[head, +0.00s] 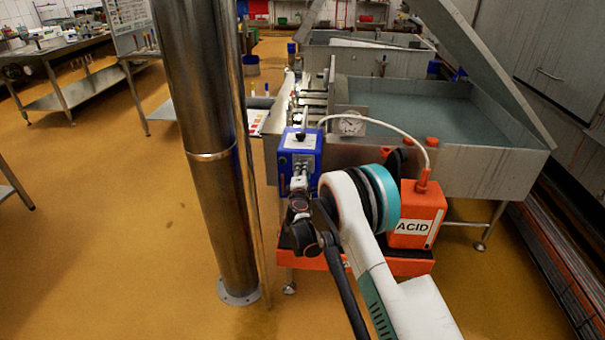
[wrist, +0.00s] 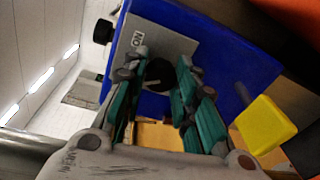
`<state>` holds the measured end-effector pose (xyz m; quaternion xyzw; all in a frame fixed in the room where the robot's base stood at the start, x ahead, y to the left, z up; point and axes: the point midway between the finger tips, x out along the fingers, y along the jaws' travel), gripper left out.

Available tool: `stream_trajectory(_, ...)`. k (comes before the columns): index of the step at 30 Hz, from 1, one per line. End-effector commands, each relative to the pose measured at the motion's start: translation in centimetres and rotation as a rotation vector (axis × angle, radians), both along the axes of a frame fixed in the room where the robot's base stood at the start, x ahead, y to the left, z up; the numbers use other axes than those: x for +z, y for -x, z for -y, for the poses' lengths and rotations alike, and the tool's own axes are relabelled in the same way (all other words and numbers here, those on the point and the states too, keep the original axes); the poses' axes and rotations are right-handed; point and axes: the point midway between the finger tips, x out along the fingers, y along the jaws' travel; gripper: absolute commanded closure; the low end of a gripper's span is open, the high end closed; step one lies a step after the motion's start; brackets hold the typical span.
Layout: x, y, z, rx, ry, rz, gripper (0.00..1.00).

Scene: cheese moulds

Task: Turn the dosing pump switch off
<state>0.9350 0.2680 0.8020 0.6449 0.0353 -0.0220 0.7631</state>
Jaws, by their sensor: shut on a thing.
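The dosing pump is a blue box (head: 286,163) with a grey front plate, standing left of the orange ACID canister in the head view. In the wrist view the blue pump (wrist: 232,42) fills the upper middle, and its grey plate (wrist: 150,38) carries the letters ON. The black switch knob (wrist: 159,75) sits between my green fingers. My gripper (wrist: 163,68) is shut on the knob, with its fingers on either side. In the head view my gripper (head: 299,182) is at the pump's front and hides much of it. The knob's exact setting cannot be read.
The orange ACID canister (head: 417,205) stands right of the pump, joined to a white hose (head: 385,124). A steel column (head: 208,130) rises close on the left. A steel vat (head: 490,165) lies behind. A yellow block (wrist: 266,125) is right of my fingers.

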Motion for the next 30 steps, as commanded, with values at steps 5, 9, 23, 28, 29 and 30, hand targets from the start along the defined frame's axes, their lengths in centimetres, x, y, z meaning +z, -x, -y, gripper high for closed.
stream_trajectory(5, -0.2, 0.1, 0.0, 0.0, -0.001, -0.001, 0.97)
stream_trajectory(9, -0.1, 0.1, 0.0, 0.0, -0.001, 0.0, 0.53)
stream_trajectory(23, 0.1, 1.5, -0.1, 0.001, -0.001, 0.0, 0.53)
stream_trajectory(28, 0.4, 4.7, 0.0, 0.001, -0.001, 0.0, 0.53)
stream_trajectory(29, 0.4, 5.3, 0.0, 0.002, -0.001, 0.0, 0.53)
stream_trajectory(30, 0.4, 6.2, 0.0, 0.002, -0.001, 0.0, 0.53)
